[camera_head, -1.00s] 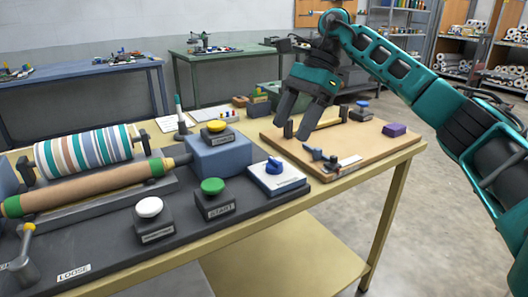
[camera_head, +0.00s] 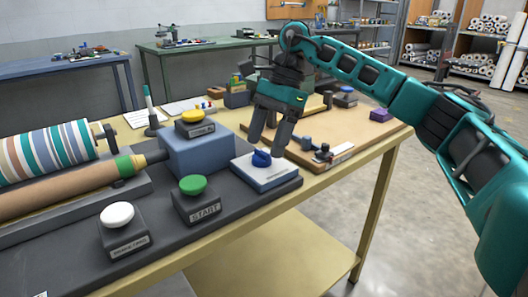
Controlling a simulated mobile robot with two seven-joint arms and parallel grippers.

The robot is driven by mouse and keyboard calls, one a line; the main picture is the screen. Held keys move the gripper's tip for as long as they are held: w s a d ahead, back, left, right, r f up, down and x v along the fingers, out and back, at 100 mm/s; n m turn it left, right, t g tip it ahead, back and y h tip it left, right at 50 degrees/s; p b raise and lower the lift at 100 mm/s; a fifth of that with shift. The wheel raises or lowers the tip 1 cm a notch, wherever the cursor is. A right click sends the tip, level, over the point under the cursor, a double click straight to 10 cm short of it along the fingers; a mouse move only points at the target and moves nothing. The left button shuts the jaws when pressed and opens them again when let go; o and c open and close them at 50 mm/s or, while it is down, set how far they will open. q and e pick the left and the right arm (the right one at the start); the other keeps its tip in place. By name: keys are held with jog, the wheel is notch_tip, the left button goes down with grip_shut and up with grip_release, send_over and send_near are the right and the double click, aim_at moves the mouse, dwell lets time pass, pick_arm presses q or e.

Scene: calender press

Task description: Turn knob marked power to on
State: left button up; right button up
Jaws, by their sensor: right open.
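A blue knob (camera_head: 262,158) sits on a white plate (camera_head: 268,172) with a dark base, near the front edge of the table. The small print on the plate is too small to read. My right gripper (camera_head: 268,146) hangs above and behind the knob with its fingers pointing down. Its two dark fingers are apart and hold nothing. They look close to the knob, and I cannot tell whether they touch it. My left gripper is not in view.
A green START button (camera_head: 193,185), a white button (camera_head: 117,215) and a yellow button (camera_head: 195,116) on a blue box (camera_head: 200,150) stand to the left. Striped and tan rollers (camera_head: 60,195) lie further left. A wooden board (camera_head: 345,130) with small parts lies to the right.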

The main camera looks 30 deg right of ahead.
jog(key=shift+x, duration=1)
jog(key=shift+r, duration=0.1)
jog(key=c, duration=1.1)
